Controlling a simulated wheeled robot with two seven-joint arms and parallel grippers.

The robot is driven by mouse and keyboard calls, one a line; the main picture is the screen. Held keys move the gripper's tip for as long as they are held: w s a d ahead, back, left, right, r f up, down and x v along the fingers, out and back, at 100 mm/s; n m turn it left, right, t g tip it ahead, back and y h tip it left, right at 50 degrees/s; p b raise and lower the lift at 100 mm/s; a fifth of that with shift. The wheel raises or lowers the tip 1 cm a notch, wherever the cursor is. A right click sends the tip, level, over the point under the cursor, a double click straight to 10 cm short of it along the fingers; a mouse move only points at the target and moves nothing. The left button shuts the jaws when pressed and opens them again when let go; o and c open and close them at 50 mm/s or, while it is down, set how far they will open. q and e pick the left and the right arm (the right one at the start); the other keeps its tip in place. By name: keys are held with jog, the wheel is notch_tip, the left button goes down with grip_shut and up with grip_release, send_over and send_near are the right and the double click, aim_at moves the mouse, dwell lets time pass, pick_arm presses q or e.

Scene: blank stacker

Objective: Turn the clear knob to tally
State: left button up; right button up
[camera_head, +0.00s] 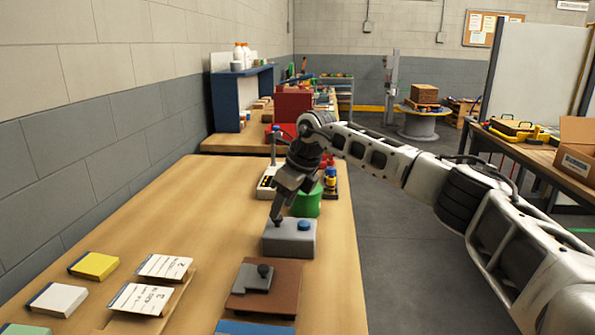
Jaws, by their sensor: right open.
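A grey box (289,240) sits on the wooden bench, with a round blue knob (305,226) on the right of its top. I cannot read any marking on it, so I cannot tell whether the blue knob is the clear knob. My right gripper (276,219) points down at the left part of the box's top, left of the blue knob. It is open. Its fingertips hide that part of the top, and I cannot tell whether they touch it. My left gripper is not in view.
A brown board with a grey block (254,279) lies in front of the box. Printed cards (143,299) and coloured blocks such as a yellow one (94,265) lie to the left. The bench between them is clear.

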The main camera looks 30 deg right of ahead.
jog(key=v, duration=1.3)
jog(key=shift+r+b, duration=0.15)
jog(key=shift+b, duration=0.2)
jog(key=shift+s+d, duration=0.1)
jog(key=shift+d, duration=0.05)
